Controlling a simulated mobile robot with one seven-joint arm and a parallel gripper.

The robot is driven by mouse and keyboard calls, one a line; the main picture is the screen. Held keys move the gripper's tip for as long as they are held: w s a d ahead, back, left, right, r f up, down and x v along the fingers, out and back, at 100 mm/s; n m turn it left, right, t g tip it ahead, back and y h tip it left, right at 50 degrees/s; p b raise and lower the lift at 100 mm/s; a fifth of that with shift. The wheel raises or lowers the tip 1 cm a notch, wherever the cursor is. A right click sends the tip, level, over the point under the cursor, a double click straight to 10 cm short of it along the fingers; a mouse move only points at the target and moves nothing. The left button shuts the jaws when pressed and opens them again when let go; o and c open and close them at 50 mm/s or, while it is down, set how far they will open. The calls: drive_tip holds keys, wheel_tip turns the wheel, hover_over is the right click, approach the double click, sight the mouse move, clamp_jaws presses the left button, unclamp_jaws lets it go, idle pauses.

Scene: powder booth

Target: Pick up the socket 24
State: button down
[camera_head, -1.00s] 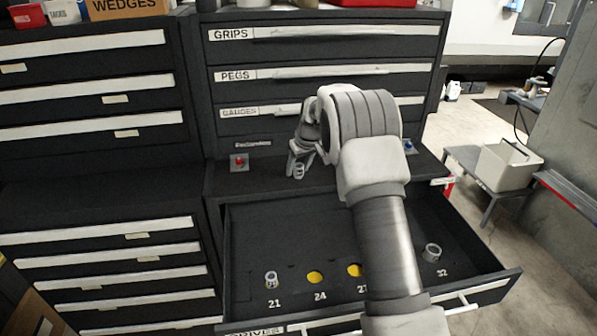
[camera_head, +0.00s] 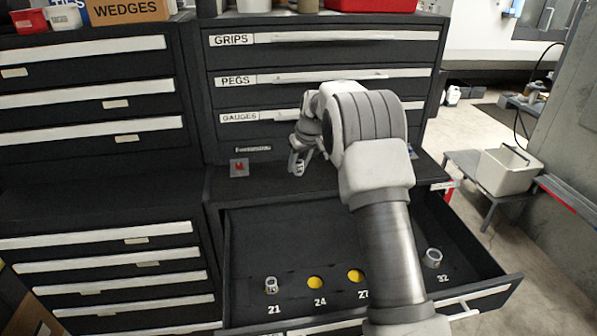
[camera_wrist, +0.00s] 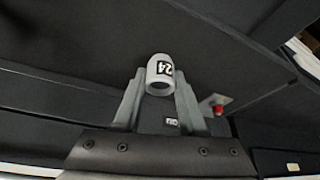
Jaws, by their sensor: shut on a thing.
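The socket 24 (camera_wrist: 161,72) is a light grey cylinder with a "24" label, held between the fingers of my gripper (camera_wrist: 160,100) in the wrist view. In the head view my gripper (camera_head: 299,168) hangs above the dark ledge over the open drawer, with the socket at its fingertips. In the drawer (camera_head: 290,222), the spot marked 24 shows a bare yellow disc (camera_head: 315,283).
Socket 21 (camera_head: 271,285) and socket 32 (camera_head: 432,258) stand in the drawer. The spot marked 27 shows another yellow disc (camera_head: 355,276). A small plate with a red part (camera_head: 239,167) sits on the ledge left of my gripper. Closed drawers rise behind it.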

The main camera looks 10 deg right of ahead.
drive_tip(key=s+d+r, duration=0.2)
drive_tip(key=d+r, duration=0.6)
drive_tip(key=d, duration=0.3)
drive_tip(key=shift+s+d, duration=0.2)
drive_tip(key=shift+s, duration=0.05)
